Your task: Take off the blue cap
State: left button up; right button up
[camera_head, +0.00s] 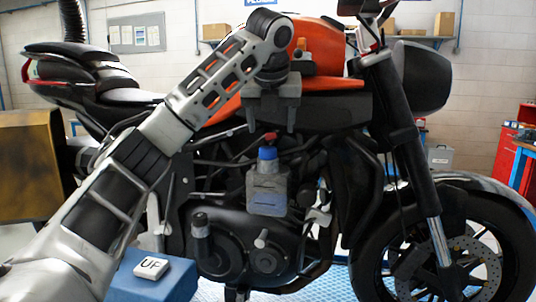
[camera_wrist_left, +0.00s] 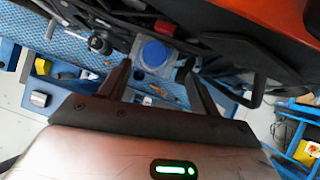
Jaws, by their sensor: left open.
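The blue cap (camera_head: 267,153) sits on top of a grey, boxy bottle (camera_head: 267,190) on the side of the motorcycle. My left gripper (camera_head: 271,121) points down above the cap, apart from it, with open, empty fingers. In the left wrist view the round blue cap (camera_wrist_left: 155,53) shows beyond and between the two spread fingertips of the left gripper (camera_wrist_left: 154,68). The bottle (camera_wrist_left: 140,68) is partly visible around the cap there. My right gripper is in neither view.
The motorcycle's orange tank (camera_head: 322,45) and dark frame lie close behind the left gripper. The front wheel (camera_head: 465,262) is at the right. A blue box (camera_head: 150,283) with a white block (camera_head: 151,268) on it stands low in front. Shelves line the back wall.

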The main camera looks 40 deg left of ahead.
aim_at(268, 148)
pick_arm(q)
jog(key=shift+s+a+x, duration=0.15)
jog(key=shift+x, duration=1.6)
jog(key=shift+s+a+x, duration=0.15)
jog(key=shift+x, duration=1.6)
jog(key=c, duration=1.3)
